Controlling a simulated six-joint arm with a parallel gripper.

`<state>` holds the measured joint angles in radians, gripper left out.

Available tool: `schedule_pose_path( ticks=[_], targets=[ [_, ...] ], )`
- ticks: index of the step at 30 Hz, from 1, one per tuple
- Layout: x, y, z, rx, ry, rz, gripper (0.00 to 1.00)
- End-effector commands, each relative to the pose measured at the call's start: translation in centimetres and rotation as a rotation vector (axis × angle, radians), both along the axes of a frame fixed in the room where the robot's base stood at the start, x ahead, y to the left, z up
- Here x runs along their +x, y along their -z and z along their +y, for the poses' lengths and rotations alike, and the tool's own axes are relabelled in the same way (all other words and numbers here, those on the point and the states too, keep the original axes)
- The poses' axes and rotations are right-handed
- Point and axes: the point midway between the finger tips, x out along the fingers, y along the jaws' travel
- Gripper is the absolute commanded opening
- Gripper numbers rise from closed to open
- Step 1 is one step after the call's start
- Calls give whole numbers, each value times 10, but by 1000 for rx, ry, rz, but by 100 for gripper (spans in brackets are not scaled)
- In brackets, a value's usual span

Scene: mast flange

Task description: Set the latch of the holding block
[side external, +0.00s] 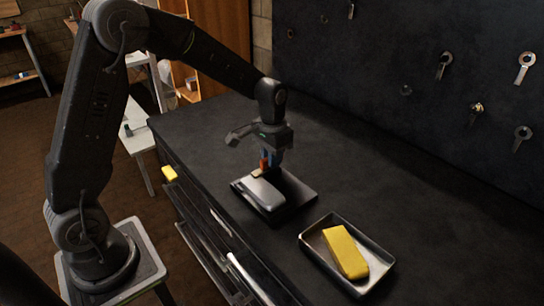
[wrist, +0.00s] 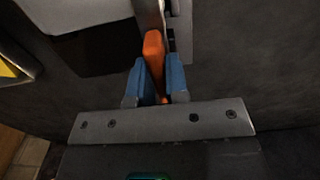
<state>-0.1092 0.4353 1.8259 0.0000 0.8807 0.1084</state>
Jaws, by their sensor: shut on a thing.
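The holding block is a silver body (side external: 262,193) on a dark square base (side external: 300,196), on the dark bench top. An orange latch (side external: 264,160) stands up at the block's far end. It also shows in the wrist view (wrist: 153,45), beside a pale metal edge. My gripper (side external: 271,157) points down over that end of the block. Its blue fingers are shut on the orange latch, one on each side, as the wrist view of my gripper (wrist: 156,66) shows.
A metal tray (side external: 312,256) holding a yellow block (side external: 345,252) stands to the right of the holding block. A small yellow piece (side external: 169,173) is at the bench's left edge. Several tools hang on the dark back panel (side external: 400,50). The bench behind the block is clear.

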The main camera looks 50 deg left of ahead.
Motion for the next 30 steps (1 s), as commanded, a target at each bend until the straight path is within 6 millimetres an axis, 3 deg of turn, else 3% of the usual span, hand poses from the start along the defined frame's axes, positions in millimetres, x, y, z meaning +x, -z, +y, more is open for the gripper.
schedule_pose_path(
  ticks=[15, 16, 23, 30],
  targets=[
    [1, -1, 0, 1, 20, -2, 0],
    [1, -1, 0, 1, 20, -2, 18],
    [0, -1, 0, 0, 18, -1, 40],
    [0, -1, 0, 0, 16, -1, 40]
  ],
)
